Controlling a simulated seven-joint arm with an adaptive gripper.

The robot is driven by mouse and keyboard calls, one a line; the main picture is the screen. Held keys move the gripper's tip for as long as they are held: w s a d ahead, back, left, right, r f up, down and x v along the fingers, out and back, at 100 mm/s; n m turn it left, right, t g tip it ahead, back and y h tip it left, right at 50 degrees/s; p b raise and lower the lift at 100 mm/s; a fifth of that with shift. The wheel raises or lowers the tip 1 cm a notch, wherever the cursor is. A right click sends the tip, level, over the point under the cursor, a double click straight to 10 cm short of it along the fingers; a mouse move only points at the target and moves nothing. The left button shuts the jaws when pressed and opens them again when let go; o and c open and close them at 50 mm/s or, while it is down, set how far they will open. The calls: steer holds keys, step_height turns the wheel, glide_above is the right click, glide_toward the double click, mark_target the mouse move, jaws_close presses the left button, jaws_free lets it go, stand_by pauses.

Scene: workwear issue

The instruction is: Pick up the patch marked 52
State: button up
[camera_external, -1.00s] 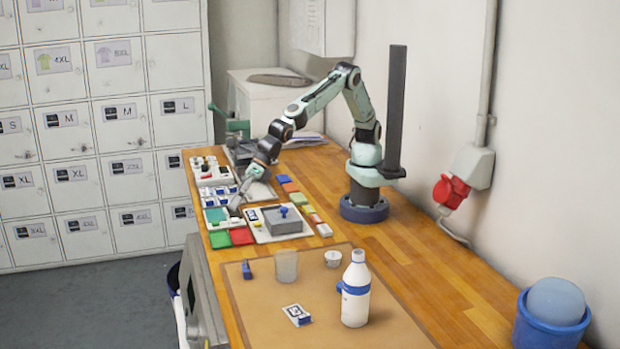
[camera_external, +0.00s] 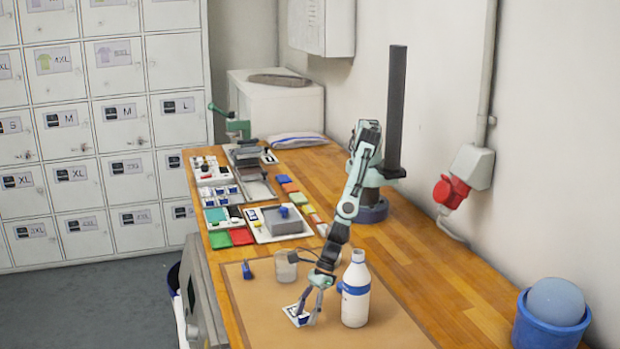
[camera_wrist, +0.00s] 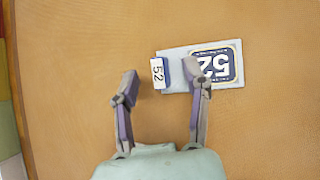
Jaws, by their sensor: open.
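The patch marked 52 (camera_wrist: 222,66) is a blue-and-white rectangle on a pale card (camera_wrist: 172,55). It lies on the brown mat, and in the external view the patch (camera_external: 296,314) is partly behind my fingers. A small block marked 52 (camera_wrist: 158,73) sits at the card's left end in the wrist view. My gripper (camera_external: 312,312) is low over the mat in the external view; contact cannot be told.
A white bottle with a blue band (camera_external: 356,290) stands close to the right of my gripper. A clear cup (camera_external: 285,267) and a small blue item (camera_external: 248,270) stand behind to the left. The front of the brown mat (camera_external: 290,338) is clear.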

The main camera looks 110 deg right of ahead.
jaws_close()
stand_by(0.3)
